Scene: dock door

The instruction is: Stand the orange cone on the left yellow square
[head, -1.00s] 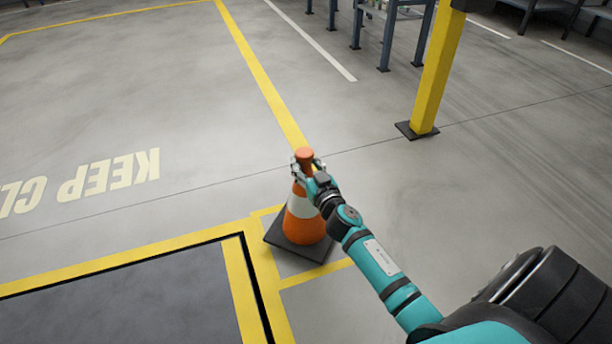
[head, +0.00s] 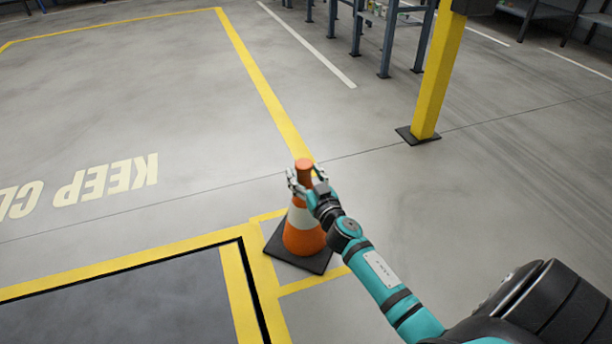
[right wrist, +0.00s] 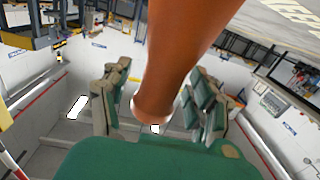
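The orange cone (head: 302,240), with a white band and a black square base, stands upright on the floor in the head view. Its base covers much of a small yellow-outlined square (head: 310,283), near that square's left line; only this one square is recognisable. My right gripper (head: 306,180) is around the cone's narrow top. In the right wrist view, the orange top (right wrist: 175,60) passes between the green-padded fingers, with gaps on both sides, so the gripper is open. My left gripper is not in view.
A dark floor plate (head: 130,305) with a yellow border lies left of the square. A yellow post (head: 437,80) stands at the right, with blue racks (head: 388,35) behind it. Open concrete floor lies around the cone.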

